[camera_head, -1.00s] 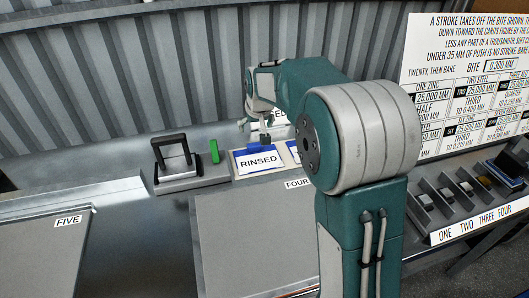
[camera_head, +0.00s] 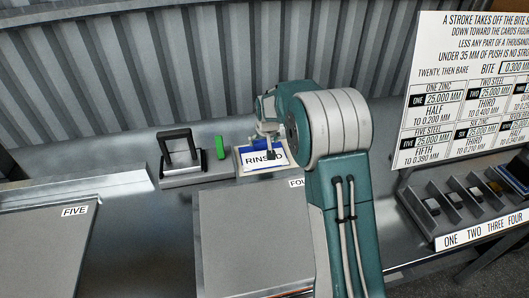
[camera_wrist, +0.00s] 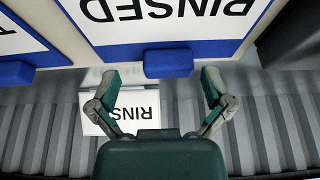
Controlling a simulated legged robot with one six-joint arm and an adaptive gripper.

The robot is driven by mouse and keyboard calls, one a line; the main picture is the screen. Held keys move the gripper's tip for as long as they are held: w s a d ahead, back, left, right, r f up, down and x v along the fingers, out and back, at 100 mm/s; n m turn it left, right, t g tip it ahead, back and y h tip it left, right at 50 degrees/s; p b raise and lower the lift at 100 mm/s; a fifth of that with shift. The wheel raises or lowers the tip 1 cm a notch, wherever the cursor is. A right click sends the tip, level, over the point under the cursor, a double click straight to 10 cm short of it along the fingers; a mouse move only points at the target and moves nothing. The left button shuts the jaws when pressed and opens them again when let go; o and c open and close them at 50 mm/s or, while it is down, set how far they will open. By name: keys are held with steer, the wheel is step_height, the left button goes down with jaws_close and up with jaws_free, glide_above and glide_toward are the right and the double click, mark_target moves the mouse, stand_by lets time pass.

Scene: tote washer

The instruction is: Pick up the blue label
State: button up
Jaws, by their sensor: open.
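The blue label is a white RINSED card with a blue border (camera_head: 255,159), lying on the bench beside the green piece. In the wrist view its white face (camera_wrist: 165,28) appears upside down at the top, with a blue tab (camera_wrist: 168,64) on the edge toward me. My gripper (camera_head: 268,148) hangs over the card and hides part of its lettering. In the wrist view my gripper (camera_wrist: 162,80) is open, with one finger to each side of the blue tab. I cannot tell whether the fingers touch it.
A second blue-tabbed card (camera_wrist: 15,40) lies beside it. A white sign (camera_wrist: 130,105) shows behind my gripper. A black-handled block (camera_head: 181,160) and a green piece (camera_head: 220,147) stand left of the card. Grey plates marked FOUR (camera_head: 245,240) and FIVE (camera_head: 40,250) lie in front.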

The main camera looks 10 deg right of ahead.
steer(key=shift+w+a+f, duration=0.25)
steer(key=shift+w+f, duration=0.05)
steer(key=shift+f, duration=0.4)
steer(key=shift+w+a+f, duration=0.1)
steer(key=shift+a, duration=0.35)
steer(key=shift+c, duration=0.3)
steer(key=shift+d, duration=0.25)
steer(key=c, duration=1)
steer(key=shift+d, duration=0.2)
steer(key=shift+c, duration=0.2)
steer(key=shift+a, duration=0.1)
